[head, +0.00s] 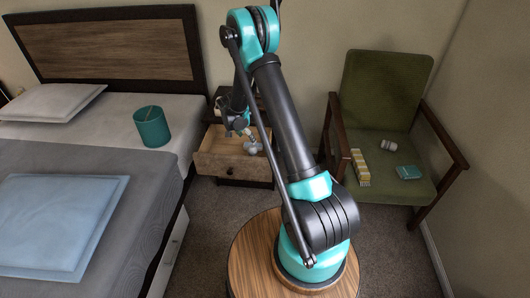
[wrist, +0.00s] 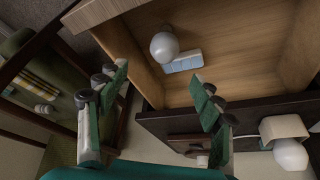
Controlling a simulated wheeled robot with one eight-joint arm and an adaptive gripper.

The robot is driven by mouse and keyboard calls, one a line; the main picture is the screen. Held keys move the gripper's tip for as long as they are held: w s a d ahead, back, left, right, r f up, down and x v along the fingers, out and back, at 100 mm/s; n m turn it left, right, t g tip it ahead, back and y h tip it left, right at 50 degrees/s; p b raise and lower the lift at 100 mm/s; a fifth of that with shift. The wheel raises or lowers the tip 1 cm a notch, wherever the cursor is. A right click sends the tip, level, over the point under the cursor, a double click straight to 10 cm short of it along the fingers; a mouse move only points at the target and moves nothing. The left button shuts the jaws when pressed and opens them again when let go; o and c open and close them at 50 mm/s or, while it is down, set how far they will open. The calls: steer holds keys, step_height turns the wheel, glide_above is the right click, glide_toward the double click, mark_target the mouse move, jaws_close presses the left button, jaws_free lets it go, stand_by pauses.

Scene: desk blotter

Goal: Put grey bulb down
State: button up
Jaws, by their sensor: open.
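The grey bulb (wrist: 164,46) lies inside the open wooden drawer (wrist: 235,58), against a light blue box (wrist: 184,62). In the head view the bulb (head: 252,146) shows in the drawer (head: 222,164), below my gripper (head: 243,131). In the wrist view my gripper (wrist: 160,77) is open, with its two green fingers spread and nothing between them. The bulb is beyond the fingertips and apart from them. My arm hides part of the nightstand in the head view.
A second round white object (wrist: 291,154) with a cream block beside it shows near the dark nightstand. A teal bin (head: 152,128) stands on the bed at left. A green chair (head: 385,95) at right holds a striped box (head: 360,166), a can and a teal box (head: 409,172).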

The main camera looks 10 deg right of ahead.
steer(key=s+d+r+n+y, duration=0.1)
steer(key=s+d+r+n, duration=0.2)
steer(key=s+r, duration=0.6)
steer(key=s+d+r+n+y, duration=0.1)
steer(key=s+d+r+n, duration=0.15)
steer(key=s+r, duration=0.6)
steer(key=s+d+n+t+y, duration=0.1)
steer(key=s+n, duration=0.4)
steer(key=s, duration=1.5)
steer(key=shift+s+d+r, duration=0.3)
steer(key=shift+d+r, duration=0.05)
steer(key=shift+c, duration=0.6)
